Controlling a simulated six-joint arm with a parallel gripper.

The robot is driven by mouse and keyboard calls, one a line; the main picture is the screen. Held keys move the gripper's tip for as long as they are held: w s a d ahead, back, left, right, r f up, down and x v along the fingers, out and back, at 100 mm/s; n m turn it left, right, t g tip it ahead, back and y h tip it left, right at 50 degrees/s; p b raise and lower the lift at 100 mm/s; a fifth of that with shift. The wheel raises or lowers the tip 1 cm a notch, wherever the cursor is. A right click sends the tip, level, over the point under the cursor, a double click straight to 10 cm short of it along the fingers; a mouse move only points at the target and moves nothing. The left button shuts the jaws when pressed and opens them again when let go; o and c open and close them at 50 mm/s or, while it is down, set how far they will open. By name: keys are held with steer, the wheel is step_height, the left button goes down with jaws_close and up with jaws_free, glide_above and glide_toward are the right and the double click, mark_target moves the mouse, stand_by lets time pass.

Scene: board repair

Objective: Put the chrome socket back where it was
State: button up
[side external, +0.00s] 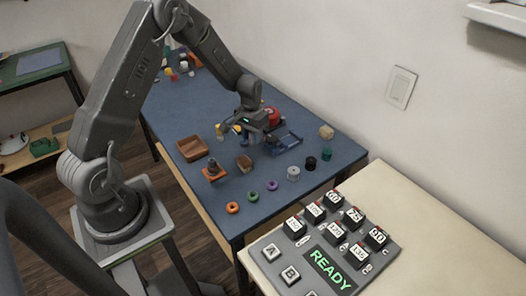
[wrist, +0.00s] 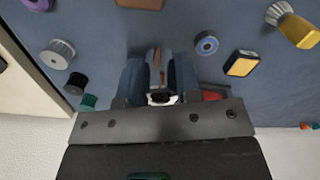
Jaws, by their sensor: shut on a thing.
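My gripper (wrist: 158,75) shows at the lower middle of the wrist view, its jaws close together. A small bright metallic piece, which looks like the chrome socket (wrist: 161,98), sits between the jaws and is mostly hidden by them. In the side view my gripper (side external: 254,128) is low over the far part of the blue table, beside a blue frame (side external: 286,142). The socket cannot be made out there. Whether it touches anything below is not clear.
A grey knurled cylinder (side external: 293,173), black (side external: 311,162) and green (side external: 326,154) pieces line the right. A red object (side external: 272,115) is close behind my gripper.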

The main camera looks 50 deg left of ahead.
mark_target(263, 158)
steer(key=w+d+f, duration=0.2)
steer(key=shift+w+d+f, duration=0.15)
steer(key=shift+w+d, duration=0.05)
steer(key=shift+d, duration=0.1)
steer(key=shift+f, duration=1.9)
steer(key=shift+f, duration=0.15)
steer(key=o, duration=1)
